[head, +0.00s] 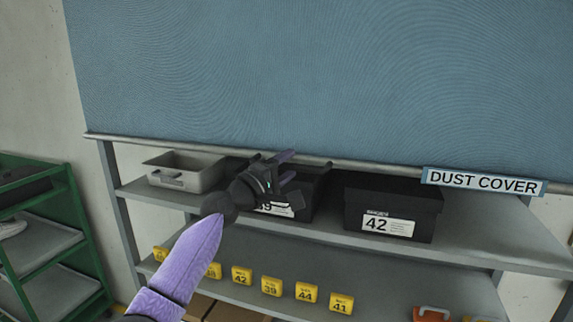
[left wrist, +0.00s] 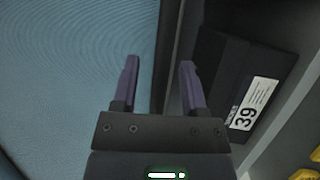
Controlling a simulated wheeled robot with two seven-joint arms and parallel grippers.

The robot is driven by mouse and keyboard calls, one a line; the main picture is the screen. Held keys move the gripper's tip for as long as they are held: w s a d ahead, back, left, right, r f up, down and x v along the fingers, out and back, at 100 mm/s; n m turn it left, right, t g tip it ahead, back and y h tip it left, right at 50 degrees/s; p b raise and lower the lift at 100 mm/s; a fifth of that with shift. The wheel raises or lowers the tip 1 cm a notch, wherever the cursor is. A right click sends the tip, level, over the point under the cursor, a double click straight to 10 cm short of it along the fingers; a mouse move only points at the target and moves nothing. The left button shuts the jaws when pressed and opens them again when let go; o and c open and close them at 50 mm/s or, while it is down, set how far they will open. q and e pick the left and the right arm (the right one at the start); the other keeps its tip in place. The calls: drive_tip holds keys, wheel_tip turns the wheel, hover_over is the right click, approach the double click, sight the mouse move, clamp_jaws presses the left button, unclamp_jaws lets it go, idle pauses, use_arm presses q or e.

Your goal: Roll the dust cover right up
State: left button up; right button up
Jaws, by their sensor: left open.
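The dust cover (head: 330,75) is a blue sheet hanging across the upper rack, with a grey bar (head: 190,143) along its lower edge. A "DUST COVER" label (head: 484,182) sits on the bar at the right. The cover hangs down to just above the box shelf. My left gripper (head: 291,177) is open and empty at the bar, left of the label. In the left wrist view, the cover (left wrist: 60,80) fills the left side, and the bar (left wrist: 166,45) shows between the two spread fingers (left wrist: 160,72). I cannot tell whether they touch it. My right gripper is out of view.
Below the bar, the shelf holds a grey tray (head: 185,172), a black box marked 39 (head: 312,190) partly behind my gripper, and a black box marked 42 (head: 393,205). Several yellow number tags (head: 271,286) line the lower shelf. A green rack (head: 75,215) stands left.

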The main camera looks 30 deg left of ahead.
use_arm(q)
clamp_jaws()
idle(1.4)
